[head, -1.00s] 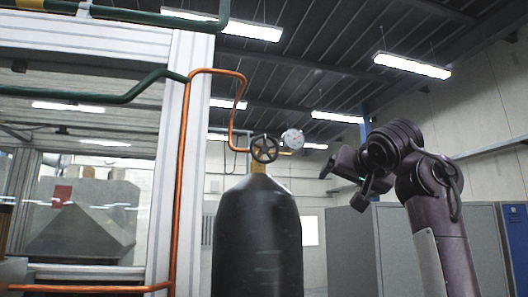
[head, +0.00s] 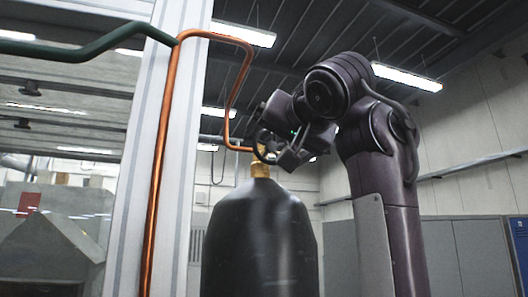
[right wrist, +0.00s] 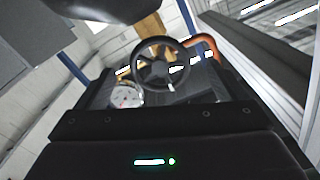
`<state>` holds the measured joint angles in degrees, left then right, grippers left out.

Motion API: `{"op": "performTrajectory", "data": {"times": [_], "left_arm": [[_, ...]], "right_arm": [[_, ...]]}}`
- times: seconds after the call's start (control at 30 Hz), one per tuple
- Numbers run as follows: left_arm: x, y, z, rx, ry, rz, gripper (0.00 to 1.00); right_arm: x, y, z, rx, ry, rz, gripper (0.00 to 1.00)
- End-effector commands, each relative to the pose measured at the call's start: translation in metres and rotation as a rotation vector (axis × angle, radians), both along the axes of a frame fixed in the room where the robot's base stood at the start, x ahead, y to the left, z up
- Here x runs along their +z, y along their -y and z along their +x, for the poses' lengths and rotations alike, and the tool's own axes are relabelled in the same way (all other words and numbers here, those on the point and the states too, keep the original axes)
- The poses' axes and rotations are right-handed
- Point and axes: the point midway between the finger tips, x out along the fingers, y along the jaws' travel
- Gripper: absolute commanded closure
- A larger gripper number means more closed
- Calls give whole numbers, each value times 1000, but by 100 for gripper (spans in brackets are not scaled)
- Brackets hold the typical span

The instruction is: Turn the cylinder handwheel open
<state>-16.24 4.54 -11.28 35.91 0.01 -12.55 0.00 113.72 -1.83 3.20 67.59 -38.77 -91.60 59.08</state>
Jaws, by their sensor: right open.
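The black gas cylinder (head: 262,240) stands upright with a brass valve (head: 260,170) on top. Its dark spoked handwheel (right wrist: 158,69) shows clearly in the right wrist view, ahead of my right gripper and between the lines of its fingers. In the head view the handwheel is largely hidden by my right gripper (head: 280,148), which is at the valve from the right. The right gripper is open. I cannot tell whether its fingers touch the wheel rim. My left gripper is not in view.
A round white gauge (right wrist: 126,96) sits beside the handwheel. An orange pipe (head: 158,180) runs up the white frame post (head: 126,200) and down to the valve. Grey cabinets (head: 470,250) stand at the right behind my arm.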

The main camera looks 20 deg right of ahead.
Motion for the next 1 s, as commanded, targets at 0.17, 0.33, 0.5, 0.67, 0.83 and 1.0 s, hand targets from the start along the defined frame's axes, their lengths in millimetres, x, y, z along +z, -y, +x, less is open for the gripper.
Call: {"op": "performTrajectory", "data": {"times": [0.17, 0.33, 0.5, 0.67, 0.83, 1.0], "left_arm": [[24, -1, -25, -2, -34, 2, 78], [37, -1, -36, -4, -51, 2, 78], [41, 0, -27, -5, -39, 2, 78], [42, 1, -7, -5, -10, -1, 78], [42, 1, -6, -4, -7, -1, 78], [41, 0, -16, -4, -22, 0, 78]], "right_arm": [[5, 1, 32, -3, -3, -1, 8], [4, -1, 54, -2, -2, -2, 8], [1, -2, 63, -1, -1, -1, 8], [0, -2, 64, 0, -1, -1, 8], [0, -2, 64, 0, 0, -1, 20], [0, -2, 64, 0, 0, 0, 42]]}}
